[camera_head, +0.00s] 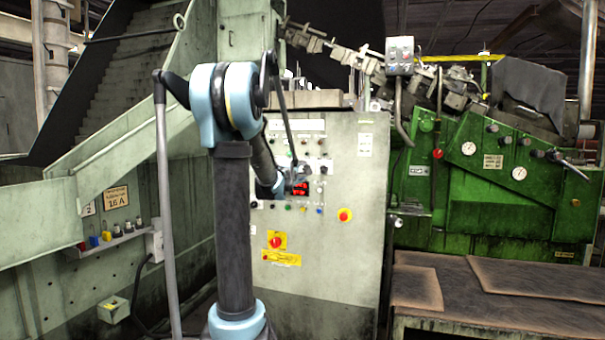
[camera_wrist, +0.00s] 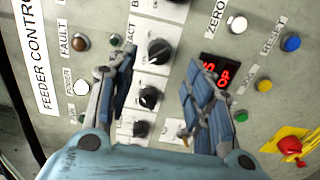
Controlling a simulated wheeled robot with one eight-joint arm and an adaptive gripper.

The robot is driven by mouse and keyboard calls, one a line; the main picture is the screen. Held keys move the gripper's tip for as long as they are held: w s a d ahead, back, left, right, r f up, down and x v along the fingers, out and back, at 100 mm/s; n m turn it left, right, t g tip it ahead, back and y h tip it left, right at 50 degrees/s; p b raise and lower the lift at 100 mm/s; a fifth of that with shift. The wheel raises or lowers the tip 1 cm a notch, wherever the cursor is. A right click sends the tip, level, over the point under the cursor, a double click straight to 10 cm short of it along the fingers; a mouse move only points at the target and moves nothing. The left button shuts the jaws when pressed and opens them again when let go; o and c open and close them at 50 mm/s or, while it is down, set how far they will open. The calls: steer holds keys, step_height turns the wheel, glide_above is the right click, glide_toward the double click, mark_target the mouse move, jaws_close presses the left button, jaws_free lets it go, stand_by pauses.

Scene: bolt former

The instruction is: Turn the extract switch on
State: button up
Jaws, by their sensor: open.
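The control panel (camera_head: 340,160) stands upright in front of me. In the wrist view, a black rotary knob (camera_wrist: 160,51) sits beside a white label ending in "ACT" (camera_wrist: 131,30); my left finger hides the rest of the label. This appears to be the extract switch. Its exact turn position is hard to read. My gripper (camera_wrist: 160,68) is open and empty, with one finger on each side of the knob. I cannot tell whether the fingers touch it. In the head view my gripper (camera_head: 298,180) is at the panel, small and partly hidden by my arm.
Two more black knobs (camera_wrist: 149,97) (camera_wrist: 140,128) lie below in the wrist view. A red digital display (camera_wrist: 218,72) is partly behind the right finger. A red emergency button on yellow (camera_wrist: 290,146) is at the lower right. A green machine (camera_head: 480,180) stands right of the panel.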

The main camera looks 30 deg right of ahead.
mark_target(304, 169)
steer(key=x, duration=0.6)
steer(key=shift+d, duration=0.1)
steer(key=shift+c, duration=0.4)
